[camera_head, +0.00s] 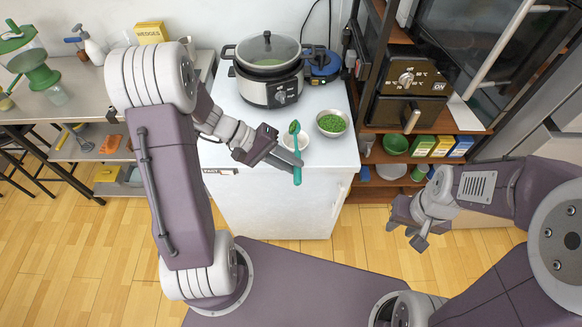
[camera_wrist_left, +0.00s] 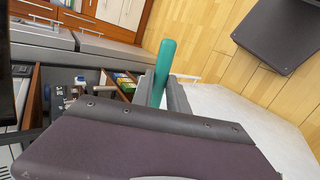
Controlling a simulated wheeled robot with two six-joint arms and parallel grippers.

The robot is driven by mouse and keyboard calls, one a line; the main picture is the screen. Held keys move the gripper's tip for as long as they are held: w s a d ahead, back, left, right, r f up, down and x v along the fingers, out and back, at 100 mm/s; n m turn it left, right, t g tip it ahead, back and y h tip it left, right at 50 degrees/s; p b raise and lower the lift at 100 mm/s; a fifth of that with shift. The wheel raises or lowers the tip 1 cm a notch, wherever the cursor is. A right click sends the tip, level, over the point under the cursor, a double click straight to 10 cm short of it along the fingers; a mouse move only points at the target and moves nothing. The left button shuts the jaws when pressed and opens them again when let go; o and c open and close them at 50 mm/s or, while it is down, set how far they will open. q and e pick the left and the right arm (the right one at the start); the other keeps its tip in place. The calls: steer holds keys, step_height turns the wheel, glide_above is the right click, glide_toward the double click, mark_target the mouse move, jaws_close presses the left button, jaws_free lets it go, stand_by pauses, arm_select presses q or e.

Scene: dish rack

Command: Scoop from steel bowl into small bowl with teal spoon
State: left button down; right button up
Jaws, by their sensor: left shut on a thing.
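A steel bowl (camera_head: 345,121) filled with small green bits stands on the white counter. A small white bowl (camera_head: 304,140) stands to its left, partly hidden by the spoon. My left gripper (camera_head: 290,161) is shut on the handle of the teal spoon (camera_head: 297,172). The spoon is upright in the picture, its head over the small bowl's far side, with green showing at the head. I cannot tell whether it touches the bowl. The handle also shows in the left wrist view (camera_wrist_left: 165,70). My right gripper (camera_head: 408,226) is open and empty, right of the counter.
A cooker (camera_head: 270,90) with a glass lid stands behind the bowls, beside a blue round object (camera_head: 322,68). A shelf unit with a green bowl (camera_head: 395,144) and boxes stands to the right. The counter's front right is clear.

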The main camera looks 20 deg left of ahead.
arm_select(q)
steer(key=shift+a+f+h+b, duration=0.1)
steer(key=shift+f+h+b, duration=0.2)
steer(key=shift+h+b, duration=0.3)
steer(key=shift+r+t, duration=0.25)
steer(key=shift+t, duration=0.05)
arm_select(e)
step_height(320, 180, down, 2)
steer(key=shift+f, duration=0.1)
